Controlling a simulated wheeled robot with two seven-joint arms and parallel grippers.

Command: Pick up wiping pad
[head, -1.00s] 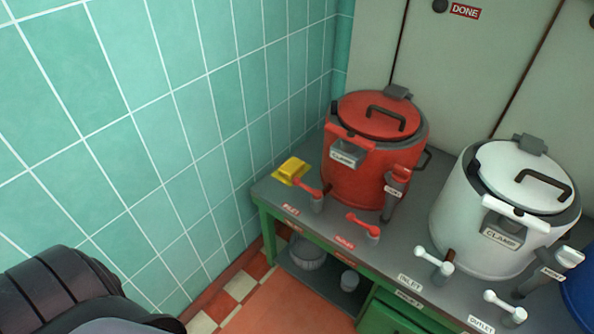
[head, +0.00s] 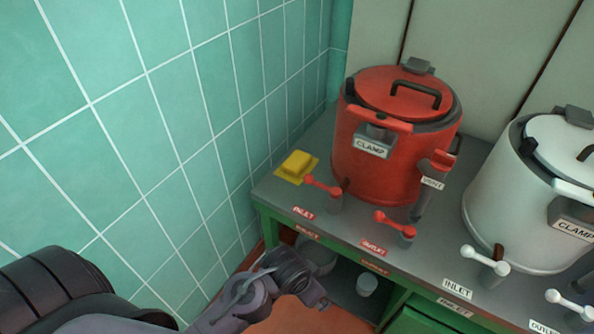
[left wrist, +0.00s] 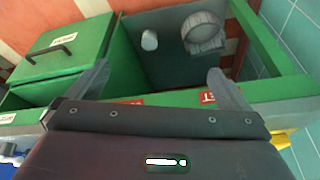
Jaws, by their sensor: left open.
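The wiping pad (head: 297,162) is a yellow block on a flat yellow sheet. It lies at the left end of the grey bench top, beside the red kettle and near the tiled wall. In the left wrist view a strip of yellow (left wrist: 283,138) shows at the right edge, partly hidden behind the gripper body. My left arm reaches in from the lower left in the head view, its far end low in front of the bench. My left gripper (left wrist: 158,68) is open and empty, its two fingers wide apart near the bench's green front edge. My right gripper is not in view.
The red kettle (head: 385,150) stands right of the pad, with red inlet (head: 322,187) and outlet (head: 394,222) levers in front. A white kettle (head: 510,205) stands further right. The tiled wall (head: 200,130) closes the left side. A lower shelf (left wrist: 170,75) holds pots.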

